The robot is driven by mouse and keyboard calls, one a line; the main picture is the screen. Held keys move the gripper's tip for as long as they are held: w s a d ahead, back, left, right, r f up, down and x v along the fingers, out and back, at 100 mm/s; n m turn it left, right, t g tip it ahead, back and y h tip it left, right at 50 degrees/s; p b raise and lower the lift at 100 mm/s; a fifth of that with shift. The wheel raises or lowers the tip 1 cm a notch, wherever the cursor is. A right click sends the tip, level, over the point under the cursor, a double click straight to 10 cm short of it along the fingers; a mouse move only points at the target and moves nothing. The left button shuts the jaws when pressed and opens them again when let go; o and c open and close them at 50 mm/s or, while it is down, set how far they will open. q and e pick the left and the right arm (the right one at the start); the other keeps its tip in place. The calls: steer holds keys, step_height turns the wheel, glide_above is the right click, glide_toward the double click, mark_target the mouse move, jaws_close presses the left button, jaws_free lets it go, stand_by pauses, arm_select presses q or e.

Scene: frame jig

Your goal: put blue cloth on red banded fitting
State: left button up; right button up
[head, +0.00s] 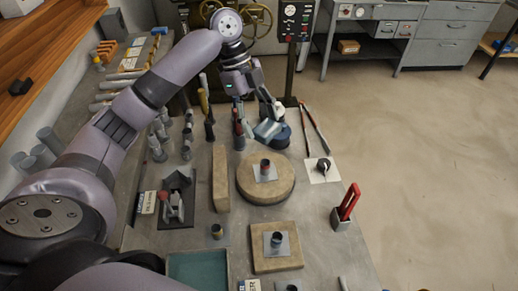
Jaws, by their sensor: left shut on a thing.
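The blue cloth (266,131) is a small pale blue piece at the far end of the bench. My left gripper (271,113) reaches in from above and is shut on it. The cloth hangs at a dark blue round thing (283,138); I cannot tell whether they touch. The red banded fitting (265,167) is a short dark upright cylinder with a red band. It stands on a grey plate on the round tan block (254,192), nearer than the gripper and apart from it. Its top looks uncovered. My right gripper is not in view.
A square tan block (262,264) with another dark fitting (277,239) lies nearer. A long tan block (221,180) stands left of the round one. Upright tools (208,122) crowd the gripper's left. A red-handled tool (348,203) stands at the right edge.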

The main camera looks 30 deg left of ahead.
arm_select(q)
glide_above(263, 161)
steer(key=a, duration=0.2)
step_height(263, 161, down, 6)
steer(key=shift+w+d+f+p, duration=0.15)
steer(key=shift+f+p, duration=0.5)
steer(key=shift+f, duration=1.75)
steer(key=o, duration=0.9)
steer(key=shift+f, duration=0.1)
steer(key=shift+o, duration=0.2)
steer(key=shift+r, duration=0.25)
steer(key=b+v, duration=0.2)
steer(key=v, duration=0.9)
steer(key=shift+r+b, duration=0.3)
steer(key=shift+r, duration=0.05)
